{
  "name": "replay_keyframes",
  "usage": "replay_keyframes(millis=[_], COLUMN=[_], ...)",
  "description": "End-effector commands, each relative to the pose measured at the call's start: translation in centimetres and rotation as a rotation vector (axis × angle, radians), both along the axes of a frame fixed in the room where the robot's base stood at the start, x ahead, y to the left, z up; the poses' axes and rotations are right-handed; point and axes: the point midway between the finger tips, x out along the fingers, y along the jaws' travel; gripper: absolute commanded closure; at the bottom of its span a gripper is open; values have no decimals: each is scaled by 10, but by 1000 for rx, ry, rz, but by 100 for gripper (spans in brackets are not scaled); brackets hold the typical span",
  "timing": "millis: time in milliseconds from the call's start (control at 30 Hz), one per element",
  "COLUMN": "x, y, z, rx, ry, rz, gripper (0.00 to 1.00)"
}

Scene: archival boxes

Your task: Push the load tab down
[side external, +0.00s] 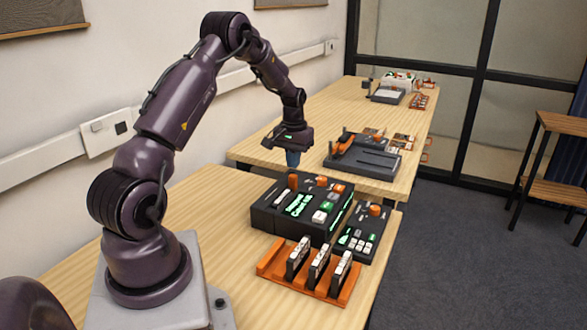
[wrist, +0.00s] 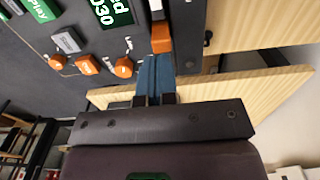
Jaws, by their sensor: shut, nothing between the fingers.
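A dark control box (side external: 262,215) with a lit green display (side external: 298,203) sits on the near table. An orange tab (side external: 292,182) stands upright at its back left; I take it as the load tab, though no label on it is readable. The tab shows at the top centre of the wrist view (wrist: 161,38), beside a white slider piece. My gripper (side external: 292,160), with blue fingers, points down above and slightly behind the tab. In the wrist view its closed fingers (wrist: 155,68) end close to the tab; I cannot tell whether they touch. It holds nothing.
An orange rack (side external: 275,266) with several upright black-and-white cartridges stands in front of the box. A smaller keypad unit (side external: 355,242) sits at its right. A grey device (side external: 362,160) is on the farther table. Bare table lies left of the box.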

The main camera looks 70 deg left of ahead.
Motion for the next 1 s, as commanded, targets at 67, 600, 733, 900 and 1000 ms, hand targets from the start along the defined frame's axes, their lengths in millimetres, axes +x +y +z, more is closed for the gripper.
replay_keyframes(millis=[67, 600, 733, 900, 1000], x=[1, 0, 0, 0, 0], y=[1, 0, 0, 0, 0], z=[22, 110, 112, 111, 111], rx=[5, 1, 1, 1, 1], ry=[-5, -1, -1, -1, -1], rz=[-1, 0, 0, -1, -1], gripper=[100, 100, 100, 100, 100])
